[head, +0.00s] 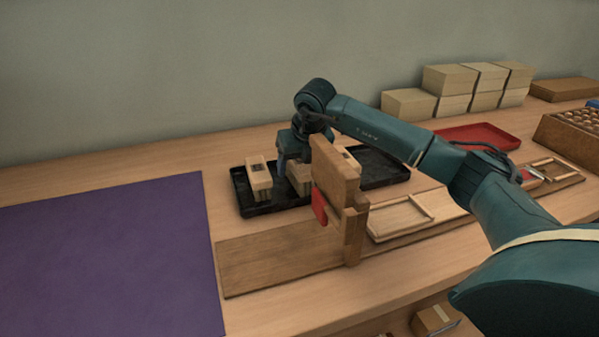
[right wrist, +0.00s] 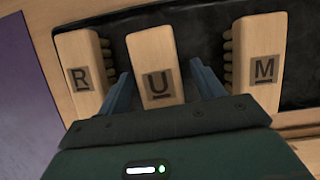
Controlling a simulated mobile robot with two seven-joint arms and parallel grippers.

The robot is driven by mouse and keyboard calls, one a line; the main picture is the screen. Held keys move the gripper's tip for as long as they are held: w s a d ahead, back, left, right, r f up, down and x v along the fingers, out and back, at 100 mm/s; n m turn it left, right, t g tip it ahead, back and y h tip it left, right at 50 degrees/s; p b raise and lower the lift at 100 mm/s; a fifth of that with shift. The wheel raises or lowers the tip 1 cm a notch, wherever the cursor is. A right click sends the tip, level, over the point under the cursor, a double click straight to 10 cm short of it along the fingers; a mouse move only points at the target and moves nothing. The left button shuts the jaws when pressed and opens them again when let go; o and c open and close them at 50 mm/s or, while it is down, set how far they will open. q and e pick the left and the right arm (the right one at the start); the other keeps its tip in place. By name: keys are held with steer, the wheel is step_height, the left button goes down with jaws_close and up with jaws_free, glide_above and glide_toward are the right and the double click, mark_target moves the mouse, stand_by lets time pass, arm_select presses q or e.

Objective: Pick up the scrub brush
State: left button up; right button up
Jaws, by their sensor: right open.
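Three wooden brush blocks with tan bristles on some sides stand on a black tray (head: 272,207). In the right wrist view they bear the letters R (right wrist: 80,75), U (right wrist: 156,60) and M (right wrist: 258,60). No label says which is the scrub brush. My right gripper (right wrist: 163,85) is open, with one finger on each side of the U block. I cannot tell whether the fingers touch it. In the head view my right gripper (head: 292,150) is over the middle block (head: 298,180), beside the left block (head: 258,180); the right block (head: 351,158) is partly hidden.
An upright wooden board fixture (head: 338,175) with a red part (head: 319,206) stands in front of the tray. A purple mat (head: 110,265) lies at left. Stacked tan boxes (head: 450,80) and a red tray (head: 485,134) are at the back right.

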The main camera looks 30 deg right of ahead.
stand_by(0.3)
steer(key=c, duration=1.1)
